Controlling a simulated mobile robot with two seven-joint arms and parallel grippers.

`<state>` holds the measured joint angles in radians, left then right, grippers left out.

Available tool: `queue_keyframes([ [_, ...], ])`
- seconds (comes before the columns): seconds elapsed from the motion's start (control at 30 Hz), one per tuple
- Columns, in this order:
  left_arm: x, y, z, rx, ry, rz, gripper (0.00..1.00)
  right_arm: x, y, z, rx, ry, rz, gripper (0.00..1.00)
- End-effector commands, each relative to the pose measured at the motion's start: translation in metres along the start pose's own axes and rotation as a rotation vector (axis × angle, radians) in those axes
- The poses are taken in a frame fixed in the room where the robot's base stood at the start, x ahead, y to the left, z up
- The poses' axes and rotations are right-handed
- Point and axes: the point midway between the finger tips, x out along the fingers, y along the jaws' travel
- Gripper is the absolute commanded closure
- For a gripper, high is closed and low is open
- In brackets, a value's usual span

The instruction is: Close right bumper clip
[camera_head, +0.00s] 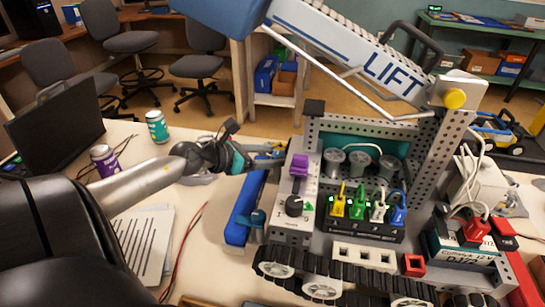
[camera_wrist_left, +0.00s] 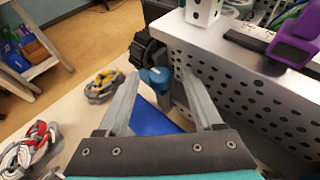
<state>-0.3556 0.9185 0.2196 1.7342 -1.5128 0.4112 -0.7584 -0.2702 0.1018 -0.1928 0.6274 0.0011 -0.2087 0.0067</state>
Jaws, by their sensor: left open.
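In the head view the blue bumper (camera_head: 240,208) runs along the left side of the competition robot on the table. My left gripper (camera_head: 268,155) is at the bumper's far end, beside the robot's side plate. In the left wrist view the gripper (camera_wrist_left: 160,88) is open, with a blue clip (camera_wrist_left: 156,76) between and beyond its fingertips. Contact is not clear. Part of the blue bumper (camera_wrist_left: 152,120) shows below the clip. The head view does not show the far clip clearly. My right gripper is not in view.
The perforated side plate (camera_wrist_left: 235,85) stands close to the right finger. A purple lever (camera_head: 299,165) and black dial (camera_head: 294,206) are on the deck. Cable bundles (camera_wrist_left: 103,85) lie left of the gripper. A purple can (camera_head: 103,160) and teal can (camera_head: 157,126) stand near my arm.

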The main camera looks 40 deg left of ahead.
Motion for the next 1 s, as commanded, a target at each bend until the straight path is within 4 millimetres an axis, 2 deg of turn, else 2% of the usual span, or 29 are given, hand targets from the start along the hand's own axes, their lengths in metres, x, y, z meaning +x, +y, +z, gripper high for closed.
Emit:
queue_keyframes([
  [0.2, 0.0089, 0.0002, 0.0006, 0.001, -0.001, 0.0, 0.32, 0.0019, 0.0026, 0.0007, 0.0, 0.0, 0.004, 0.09],
  [0.5, 0.0096, 0.0, 0.0004, 0.001, 0.0, 0.0, 0.32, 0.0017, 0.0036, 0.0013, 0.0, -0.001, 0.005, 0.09],
  [1.0, 0.0095, -0.0003, 0.0003, 0.0, 0.0, -0.001, 0.89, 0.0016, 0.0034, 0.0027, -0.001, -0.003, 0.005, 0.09],
])
